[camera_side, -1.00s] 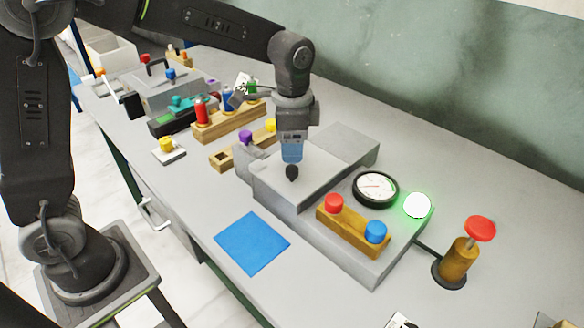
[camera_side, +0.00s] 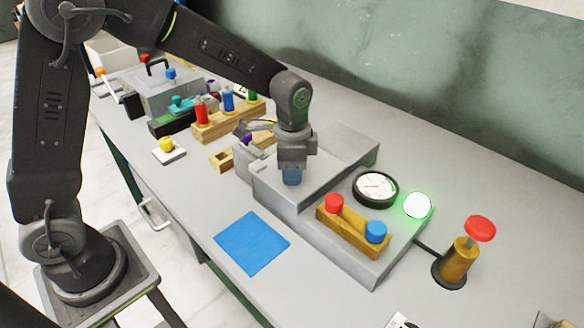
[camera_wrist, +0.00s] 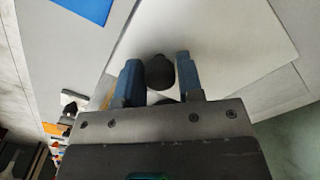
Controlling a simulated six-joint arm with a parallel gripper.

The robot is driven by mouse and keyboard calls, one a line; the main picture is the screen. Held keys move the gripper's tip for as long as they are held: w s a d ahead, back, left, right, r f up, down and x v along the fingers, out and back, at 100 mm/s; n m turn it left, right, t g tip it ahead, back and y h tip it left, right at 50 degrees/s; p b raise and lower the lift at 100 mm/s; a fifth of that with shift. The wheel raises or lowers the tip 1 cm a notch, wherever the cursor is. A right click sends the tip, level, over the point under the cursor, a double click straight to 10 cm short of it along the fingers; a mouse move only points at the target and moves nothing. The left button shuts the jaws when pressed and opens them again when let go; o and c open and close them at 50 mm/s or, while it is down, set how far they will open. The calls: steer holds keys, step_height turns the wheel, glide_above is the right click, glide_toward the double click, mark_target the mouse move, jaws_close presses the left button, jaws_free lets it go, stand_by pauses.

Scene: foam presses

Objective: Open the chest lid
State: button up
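The chest is a grey box whose flat pale lid (camera_side: 322,180) looks closed; the lid also shows in the wrist view (camera_wrist: 225,40). A dark knob (camera_wrist: 158,72) stands up from the lid. My gripper (camera_side: 291,178) points straight down over the lid, low at the knob, which it hides in the side view. In the wrist view my gripper's two blue fingers (camera_wrist: 158,60) stand on either side of the knob, with narrow gaps showing. The gripper looks open. Whether either finger touches the knob is hard to tell.
To the right are a wooden block (camera_side: 352,232) with red and blue buttons, a round gauge (camera_side: 376,188), a glowing green-white lamp (camera_side: 417,205) and a red-topped plunger (camera_side: 458,258). A blue mat (camera_side: 250,243) lies in front. Several racks and boxes stand at the left.

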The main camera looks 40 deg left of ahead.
jaws_close()
steer(key=w, duration=1.4)
steer(key=shift+w, duration=0.1)
steer(key=shift+o, duration=2.1)
jaws_free()
steer(key=shift+r, duration=0.15)
